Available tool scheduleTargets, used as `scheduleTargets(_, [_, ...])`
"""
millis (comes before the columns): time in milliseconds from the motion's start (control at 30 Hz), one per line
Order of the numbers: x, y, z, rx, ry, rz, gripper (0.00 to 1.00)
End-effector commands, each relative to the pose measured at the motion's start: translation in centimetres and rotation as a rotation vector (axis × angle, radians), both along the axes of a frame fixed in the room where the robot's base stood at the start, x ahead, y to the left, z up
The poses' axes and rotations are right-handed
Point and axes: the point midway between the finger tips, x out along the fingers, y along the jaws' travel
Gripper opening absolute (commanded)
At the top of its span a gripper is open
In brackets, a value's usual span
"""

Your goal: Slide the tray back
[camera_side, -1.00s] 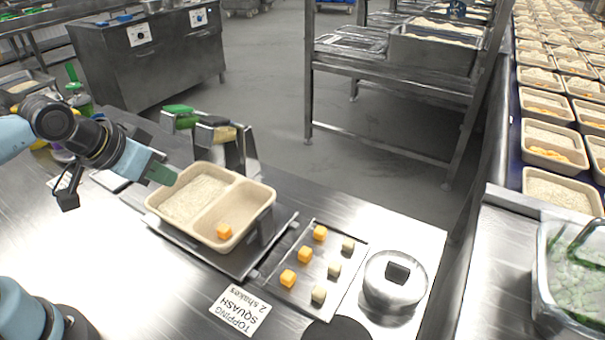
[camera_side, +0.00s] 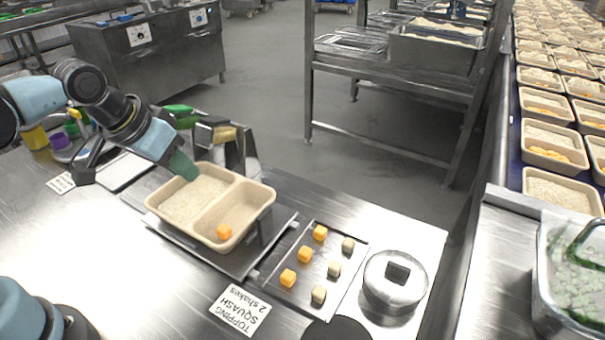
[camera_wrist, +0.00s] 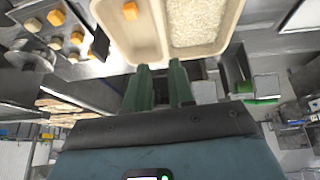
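The beige tray (camera_side: 262,196) has two compartments and sits on a metal plate (camera_side: 232,266) on the steel table. Its left compartment holds rice (camera_side: 195,198); its right one holds one orange cube (camera_side: 224,232) at the near end. My gripper (camera_side: 183,166) is at the tray's far left rim, fingers pointing down. In the wrist view the two green fingers (camera_wrist: 159,70) stand apart with nothing between them, close to the tray's edge (camera_wrist: 162,62). I cannot tell whether they touch the tray.
A small metal sheet (camera_side: 313,292) with orange and pale cubes lies right of the tray, beside a round lidded pot (camera_side: 392,282). A topping card (camera_side: 240,310) lies in front.

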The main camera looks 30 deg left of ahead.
Motion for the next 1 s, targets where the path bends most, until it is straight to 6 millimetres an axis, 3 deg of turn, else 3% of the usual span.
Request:
scheduleTargets(233, [3.1, -5.0, 1.3, -0.015, 0.214, -0.015, 0.23])
scheduleTargets(533, [5.3, -10.7, 0.8, 0.024, 0.425, -0.008, 0.23])
scheduleTargets(833, [5.7, -12.2, -0.1, 0.043, 0.480, 0.000, 0.23])
scheduleTargets(1000, [5.7, -12.1, -2.0, 0.043, 0.479, 0.000, 0.23])
